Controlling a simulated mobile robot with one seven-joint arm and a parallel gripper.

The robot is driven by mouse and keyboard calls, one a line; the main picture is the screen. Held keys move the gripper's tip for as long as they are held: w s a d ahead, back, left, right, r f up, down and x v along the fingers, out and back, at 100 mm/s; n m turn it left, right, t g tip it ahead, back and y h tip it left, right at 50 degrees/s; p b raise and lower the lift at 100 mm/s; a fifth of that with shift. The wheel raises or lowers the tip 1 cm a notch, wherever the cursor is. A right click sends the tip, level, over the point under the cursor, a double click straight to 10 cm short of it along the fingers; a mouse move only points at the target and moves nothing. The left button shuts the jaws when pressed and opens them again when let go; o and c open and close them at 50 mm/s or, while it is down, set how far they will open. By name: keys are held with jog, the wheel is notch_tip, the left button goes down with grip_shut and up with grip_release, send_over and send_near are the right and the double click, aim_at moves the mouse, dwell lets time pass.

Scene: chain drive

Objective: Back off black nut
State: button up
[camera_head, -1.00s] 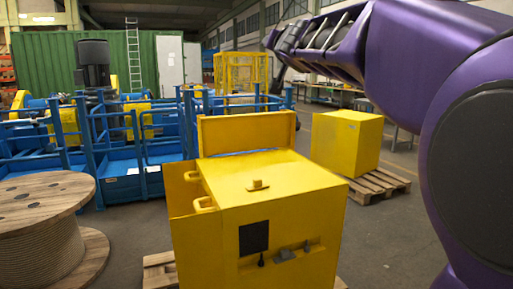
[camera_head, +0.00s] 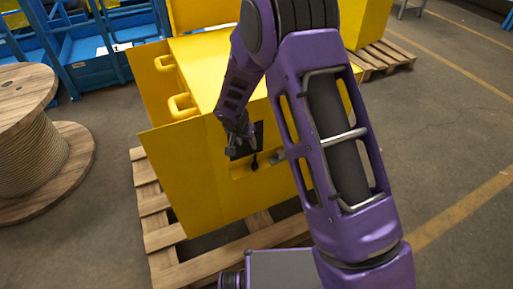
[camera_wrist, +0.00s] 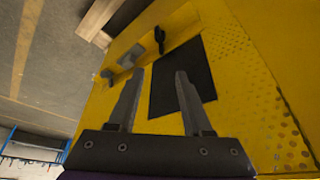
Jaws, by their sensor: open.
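A yellow box housing (camera_head: 190,150) stands on a pallet, with a black square panel (camera_wrist: 185,72) on its front face. Beside the panel is a small black part (camera_wrist: 178,38) with a rounded end; it also shows in the head view (camera_head: 254,163). I cannot tell whether it is the black nut. In the head view my gripper (camera_head: 246,146) partly covers the panel.
The wooden pallet (camera_head: 165,238) sticks out under the housing. A cable spool (camera_head: 30,150) stands at left. Another yellow box (camera_head: 366,20) stands on a pallet behind. Yellow handles (camera_head: 183,105) stick out from the housing's left side. The floor at right is clear.

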aim_at(255, 163)
jog(key=x, duration=1.7)
jog(key=shift+s+f, duration=0.2)
jog(key=shift+f, duration=0.15)
grip_shut()
jog(key=shift+b, duration=0.3)
